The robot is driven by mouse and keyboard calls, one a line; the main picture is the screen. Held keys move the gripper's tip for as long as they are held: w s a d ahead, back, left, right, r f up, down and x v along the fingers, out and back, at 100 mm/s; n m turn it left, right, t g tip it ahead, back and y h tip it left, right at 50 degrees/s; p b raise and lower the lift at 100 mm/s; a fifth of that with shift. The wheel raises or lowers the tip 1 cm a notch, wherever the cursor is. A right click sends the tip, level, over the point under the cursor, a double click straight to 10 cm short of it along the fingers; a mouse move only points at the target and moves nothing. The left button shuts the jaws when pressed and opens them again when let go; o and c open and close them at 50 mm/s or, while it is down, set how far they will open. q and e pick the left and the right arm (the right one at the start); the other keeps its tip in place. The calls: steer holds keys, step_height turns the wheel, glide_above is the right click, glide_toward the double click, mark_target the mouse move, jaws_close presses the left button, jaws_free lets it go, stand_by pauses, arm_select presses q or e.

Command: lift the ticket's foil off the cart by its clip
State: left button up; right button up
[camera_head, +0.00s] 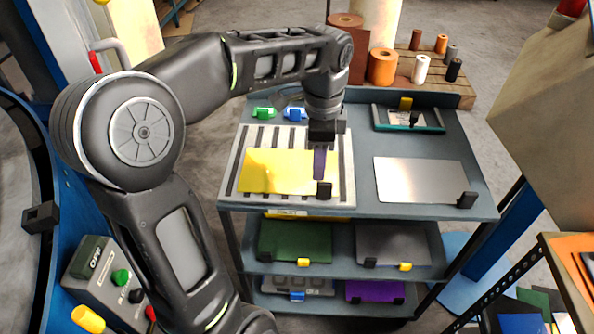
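A yellow foil sheet (270,171) lies on the slatted plate at the left of the cart's top (365,203). A black clip (324,189) sits at its right front corner. My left gripper (320,176) points down just above this clip; the fingers look close together, but their gap and any contact are unclear. A silver foil (420,180) with a black clip (467,200) lies at the right of the top. A small holder (408,119) with a yellow clip, perhaps the ticket, stands behind it; its print is unreadable. My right gripper is not in view.
Lower shelves hold green (295,241), grey (392,243) and purple (375,290) sheets with clips. Green (263,112) and blue (295,113) clips lie behind the yellow foil. Rolls (382,67) stand on a pallet behind the cart. A control box (98,270) is at lower left.

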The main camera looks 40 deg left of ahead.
mark_target(318, 183)
arm_select(q)
steer(key=shift+f, duration=1.3)
step_height(318, 183, down, 5)
steer(key=shift+f, duration=0.15)
steer(key=shift+c, duration=0.2)
jaws_close()
stand_by(1.0)
